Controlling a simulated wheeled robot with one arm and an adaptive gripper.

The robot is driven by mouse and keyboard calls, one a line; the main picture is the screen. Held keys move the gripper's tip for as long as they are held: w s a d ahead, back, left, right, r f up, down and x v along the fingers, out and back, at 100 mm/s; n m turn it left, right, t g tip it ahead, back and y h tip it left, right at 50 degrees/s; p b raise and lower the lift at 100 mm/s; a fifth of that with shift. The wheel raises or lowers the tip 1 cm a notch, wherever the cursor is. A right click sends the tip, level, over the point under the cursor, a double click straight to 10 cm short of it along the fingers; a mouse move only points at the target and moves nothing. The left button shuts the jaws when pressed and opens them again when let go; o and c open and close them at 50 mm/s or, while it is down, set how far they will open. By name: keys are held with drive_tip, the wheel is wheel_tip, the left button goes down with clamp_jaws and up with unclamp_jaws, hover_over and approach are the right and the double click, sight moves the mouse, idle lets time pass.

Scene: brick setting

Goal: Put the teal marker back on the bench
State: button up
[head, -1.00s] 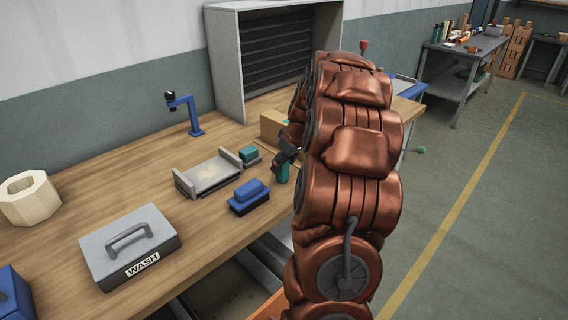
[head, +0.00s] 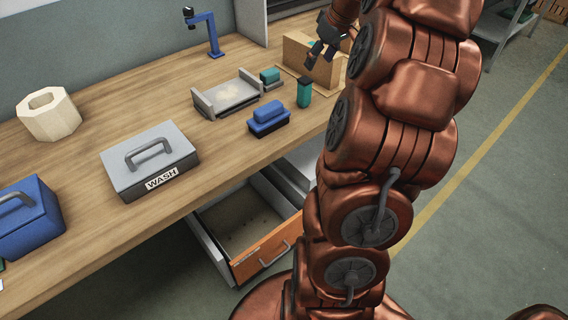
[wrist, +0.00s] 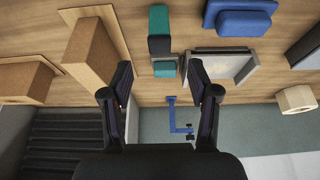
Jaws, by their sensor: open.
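The teal marker (head: 304,94), a chunky teal block with a dark top, stands upright on the wooden bench (head: 112,102) near its front edge. It also shows in the wrist view (wrist: 158,19), its dark end towards my gripper. My gripper (head: 315,57) is above the bench, just beyond and above the marker in the head view, apart from it. In the wrist view my gripper (wrist: 160,80) has its fingers spread with nothing between them.
A blue-topped block (head: 268,118), a grey tray (head: 228,97) and a small teal block (head: 270,77) are left of the marker. A cardboard box (head: 300,58) stands behind it. A grey WASH box (head: 150,172) sits further left. An orange-fronted drawer (head: 262,262) hangs open below the bench.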

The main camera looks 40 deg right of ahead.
drive_tip(key=s+a+f+n+g+y, duration=0.1)
drive_tip(key=s+a+f+g, duration=0.15)
drive_tip(key=a, duration=1.05)
drive_tip(key=s+a+f+g, duration=0.1)
drive_tip(key=s+a, duration=0.3)
drive_tip(key=a, duration=1)
drive_tip(key=s+a+f+g, duration=0.1)
drive_tip(key=s+a+f, duration=0.1)
drive_tip(key=s, duration=0.4)
drive_tip(key=s+a+f, duration=0.2)
drive_tip(key=s+a, duration=0.2)
drive_tip(key=s, duration=0.2)
drive_tip(key=s+a+f+g+h, duration=0.1)
drive_tip(key=s+a+f, duration=0.2)
drive_tip(key=s, duration=0.4)
drive_tip(key=shift+a+m+g, duration=0.35)
drive_tip(key=shift+a+m, duration=0.05)
drive_tip(key=shift+a, duration=0.15)
wheel_tip(320, 180, up, 6)
drive_tip(key=p, duration=0.5)
drive_tip(key=shift+f+p, duration=0.2)
drive_tip(key=shift+p, duration=0.1)
